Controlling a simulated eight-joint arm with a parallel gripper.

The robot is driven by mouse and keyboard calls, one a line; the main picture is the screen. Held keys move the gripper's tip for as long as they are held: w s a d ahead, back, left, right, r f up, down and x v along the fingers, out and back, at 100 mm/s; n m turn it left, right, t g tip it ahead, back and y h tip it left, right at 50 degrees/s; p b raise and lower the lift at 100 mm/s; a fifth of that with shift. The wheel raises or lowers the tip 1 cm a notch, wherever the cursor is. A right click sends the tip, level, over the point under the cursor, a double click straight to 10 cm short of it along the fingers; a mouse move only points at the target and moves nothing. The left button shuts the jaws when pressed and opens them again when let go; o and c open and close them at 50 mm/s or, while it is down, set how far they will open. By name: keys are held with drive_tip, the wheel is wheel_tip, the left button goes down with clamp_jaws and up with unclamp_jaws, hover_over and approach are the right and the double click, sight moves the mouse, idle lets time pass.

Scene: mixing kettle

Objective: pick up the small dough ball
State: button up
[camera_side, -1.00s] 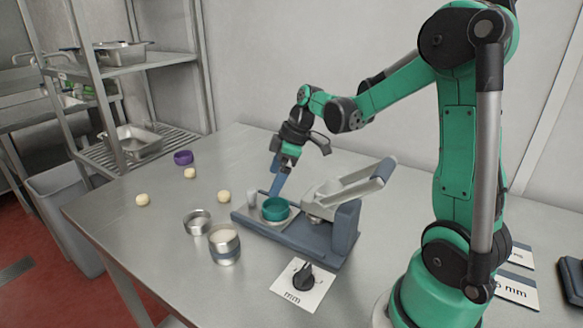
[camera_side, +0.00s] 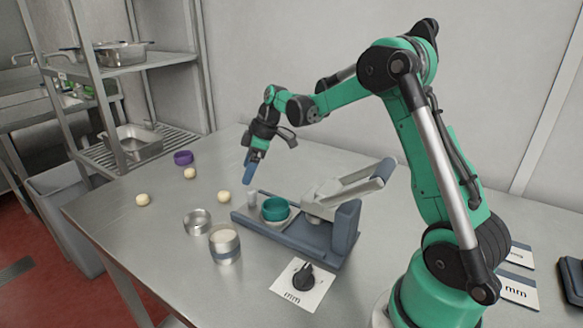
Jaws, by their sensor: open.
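Three pale dough balls lie on the steel table: one at the left (camera_side: 142,200), one by the purple ring (camera_side: 190,174), and one nearer the middle (camera_side: 223,197). They look alike in size, so I cannot tell which is the small one. My gripper (camera_side: 248,178) points down with blue fingers, above the table and a little right of and above the middle ball in the picture. It is open and holds nothing visible. The gap between its fingers is hard to see from this side.
A press (camera_side: 345,228) with a raised lever and a teal ring (camera_side: 276,209) on its base stands right of my gripper. A metal ring (camera_side: 197,222) and a tin (camera_side: 224,245) stand in front. A purple ring (camera_side: 183,157) is behind. The table's left front is clear.

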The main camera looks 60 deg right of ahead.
approach(222, 199)
drive_tip(key=shift+a+f, duration=0.15)
drive_tip(key=shift+f, duration=0.35)
drive_tip(key=shift+w+f, duration=0.25)
drive_tip(key=shift+x, duration=2.6)
drive_tip(key=shift+r, duration=0.1)
clamp_jaws()
